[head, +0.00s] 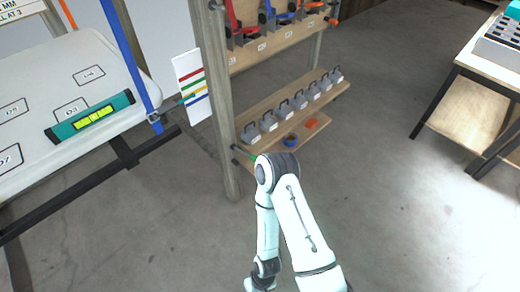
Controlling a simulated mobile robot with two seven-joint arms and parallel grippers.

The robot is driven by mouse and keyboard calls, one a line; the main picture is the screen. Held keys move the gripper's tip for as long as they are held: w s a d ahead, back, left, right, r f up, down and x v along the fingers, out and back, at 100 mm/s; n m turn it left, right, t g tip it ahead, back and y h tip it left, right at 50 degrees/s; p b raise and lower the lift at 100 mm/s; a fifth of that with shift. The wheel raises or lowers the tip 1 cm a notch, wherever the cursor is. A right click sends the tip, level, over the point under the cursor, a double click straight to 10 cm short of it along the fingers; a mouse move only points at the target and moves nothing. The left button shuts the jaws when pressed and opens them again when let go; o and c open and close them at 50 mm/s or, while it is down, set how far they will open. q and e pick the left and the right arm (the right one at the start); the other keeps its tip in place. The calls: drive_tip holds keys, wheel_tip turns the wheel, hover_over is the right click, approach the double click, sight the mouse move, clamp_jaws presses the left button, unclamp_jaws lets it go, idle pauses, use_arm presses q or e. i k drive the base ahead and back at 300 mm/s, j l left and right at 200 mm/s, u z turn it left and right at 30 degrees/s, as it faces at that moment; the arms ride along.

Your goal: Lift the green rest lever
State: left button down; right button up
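A short green piece (254,157), which may be the tip of the green rest lever, shows beside the foot of the wooden rack. My arm's elbow hides part of it, and I cannot make out its full shape. One of my white arms, apparently the right, rises from the bottom edge and bends at an elbow in front of the rack. Its forearm points back down to the bottom edge. No gripper fingers show on it. My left gripper is out of view.
A white panel (40,85) with a teal level (92,117) lies on a frame with a blue post (133,60) at left. A table (480,62) stands right; floor between is clear.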

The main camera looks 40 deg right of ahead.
sight(252, 158)
drive_tip(key=i+l, duration=0.1)
drive_tip(key=l, duration=0.6)
drive_tip(key=i+l, duration=0.1)
drive_tip(key=l, duration=0.6)
drive_tip(key=i+l, duration=0.1)
drive_tip(key=l, duration=0.6)
